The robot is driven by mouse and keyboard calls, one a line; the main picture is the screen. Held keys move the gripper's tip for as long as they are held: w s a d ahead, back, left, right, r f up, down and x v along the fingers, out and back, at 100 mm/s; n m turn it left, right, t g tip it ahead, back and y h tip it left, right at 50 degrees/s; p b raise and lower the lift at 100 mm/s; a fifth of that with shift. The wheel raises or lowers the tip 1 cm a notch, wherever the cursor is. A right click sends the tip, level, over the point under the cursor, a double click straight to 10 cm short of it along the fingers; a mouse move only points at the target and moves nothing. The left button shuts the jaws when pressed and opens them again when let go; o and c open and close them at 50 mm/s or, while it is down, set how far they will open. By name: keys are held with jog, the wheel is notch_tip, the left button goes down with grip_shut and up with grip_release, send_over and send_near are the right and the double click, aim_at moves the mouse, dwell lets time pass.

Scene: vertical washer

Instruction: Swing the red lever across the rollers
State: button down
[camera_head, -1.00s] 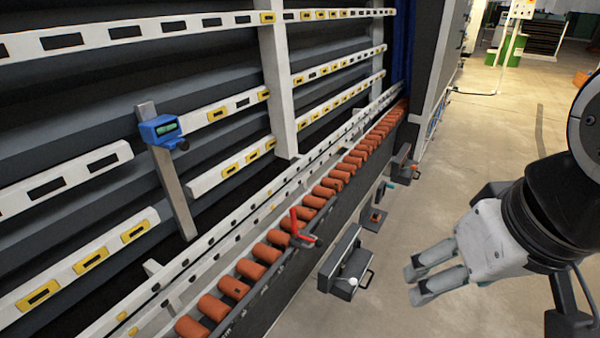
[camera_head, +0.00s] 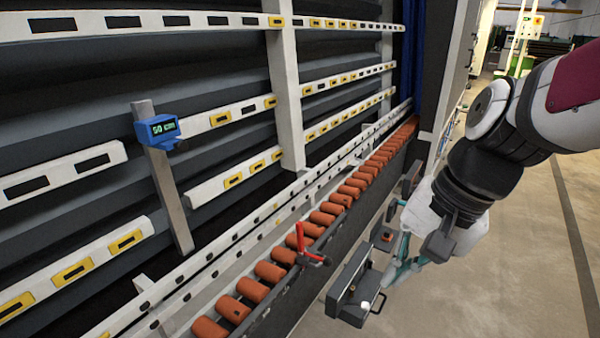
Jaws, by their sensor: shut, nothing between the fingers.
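The red lever (camera_head: 301,240) stands up at the near edge of the roller row, on a dark bracket, with its red arm pointing upward. The orange rollers (camera_head: 270,271) run in a long line from the lower left to the upper right. My gripper (camera_head: 392,278) is to the right of the lever, outside the machine's side, and apart from it. Its fingers point down and left and look shut and empty. The fingertips are near the handle of a grey box, and I cannot tell whether they touch it.
The grey box (camera_head: 350,286) with a handle and white knob juts from the machine's side between the lever and my gripper. More fittings (camera_head: 383,237) stick out farther along. A blue display (camera_head: 157,131) sits on a post at left. Open floor (camera_head: 530,250) lies at right.

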jog(key=w+d+f+m+t+y+b, duration=0.1)
jog(key=w+f+m+b, duration=0.4)
jog(key=f, duration=0.7)
jog(key=w+d+f+m+t+y+b, duration=0.1)
jog(key=w+f+m+y+b, duration=0.3)
jog(key=w+f+m, duration=0.6)
jog(key=w+d+f+m+t+y+b, duration=0.1)
jog(key=w+d+f+m+y+b, duration=0.1)
jog(key=w+f+m+b, duration=0.5)
jog(key=w+d+f, duration=0.1)
jog(key=w+f, duration=0.5)
jog(key=f, duration=0.3)
jog(key=shift+w+f+t+y, duration=0.2)
jog(key=shift+t+y, duration=0.1)
jog(key=shift+y, duration=0.1)
jog(key=b+x, duration=0.4)
jog(key=x, duration=0.6)
jog(key=r, duration=0.1)
jog(key=w+r, duration=0.2)
jog(key=shift+d+r, duration=0.25)
jog(key=shift+r, duration=0.05)
